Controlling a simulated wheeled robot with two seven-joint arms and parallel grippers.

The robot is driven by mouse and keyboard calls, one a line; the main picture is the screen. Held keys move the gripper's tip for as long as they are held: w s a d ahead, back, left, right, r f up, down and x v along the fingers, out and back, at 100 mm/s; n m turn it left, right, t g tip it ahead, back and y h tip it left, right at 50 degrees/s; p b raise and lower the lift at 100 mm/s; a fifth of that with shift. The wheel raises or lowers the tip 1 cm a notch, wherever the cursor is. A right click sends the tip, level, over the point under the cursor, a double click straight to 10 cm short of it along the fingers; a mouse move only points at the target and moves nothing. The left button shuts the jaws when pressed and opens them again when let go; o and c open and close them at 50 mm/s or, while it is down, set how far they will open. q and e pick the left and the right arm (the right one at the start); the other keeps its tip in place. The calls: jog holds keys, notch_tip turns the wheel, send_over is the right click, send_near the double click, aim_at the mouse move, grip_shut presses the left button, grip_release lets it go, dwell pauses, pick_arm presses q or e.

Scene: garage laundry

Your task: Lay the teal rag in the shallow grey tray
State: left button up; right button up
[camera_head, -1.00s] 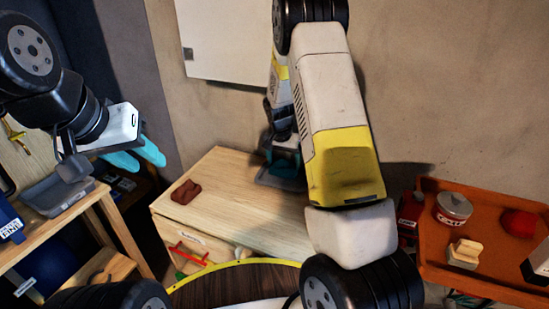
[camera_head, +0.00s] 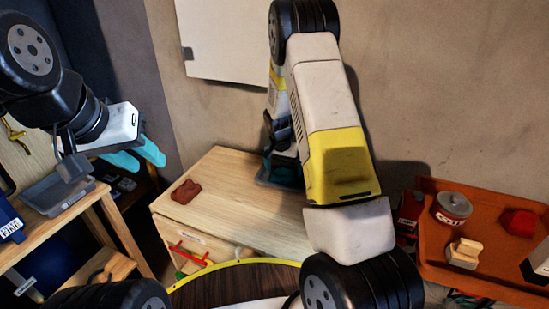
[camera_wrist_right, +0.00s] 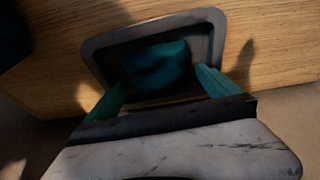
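The teal rag (camera_wrist_right: 157,62) lies bunched in the shallow grey tray (camera_wrist_right: 100,45), as the right wrist view shows. The tray is on the wooden cabinet top; in the head view its edge (camera_head: 263,181) shows beside my right gripper (camera_head: 281,166), which largely hides the rag. In the right wrist view my right gripper (camera_wrist_right: 161,80) has its teal fingers spread apart over the tray's near part, with the rag between and beyond them. My left gripper (camera_head: 138,157) is open and empty, in the air at the left.
A deeper grey bin (camera_head: 58,192) stands on a wooden bench at the left. A brown-red cloth (camera_head: 186,190) lies on the cabinet's left part. An orange tray (camera_head: 490,272) at the right holds a tin, a red item and a block. The cabinet top's middle is clear.

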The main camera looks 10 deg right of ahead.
aim_at(281, 177)
jog(key=shift+r, duration=0.15)
jog(key=s+a+r+n+t+y, duration=0.1)
jog(key=s+r, duration=0.4)
jog(key=r, duration=0.6)
jog(key=s+a+r, duration=0.1)
jog(key=s+r, duration=0.3)
jog(key=r, duration=0.6)
jog(key=s+a+r+n+t+y, duration=0.1)
jog(key=s+r, duration=0.4)
jog(key=s, duration=0.7)
jog(key=s+a+r+n+t+y, duration=0.1)
jog(key=s+r+n, duration=0.3)
jog(key=s, duration=0.8)
jog(key=shift+a+r+n+t+y, duration=0.3)
jog(key=shift+a+r, duration=0.25)
jog(key=shift+r, duration=0.25)
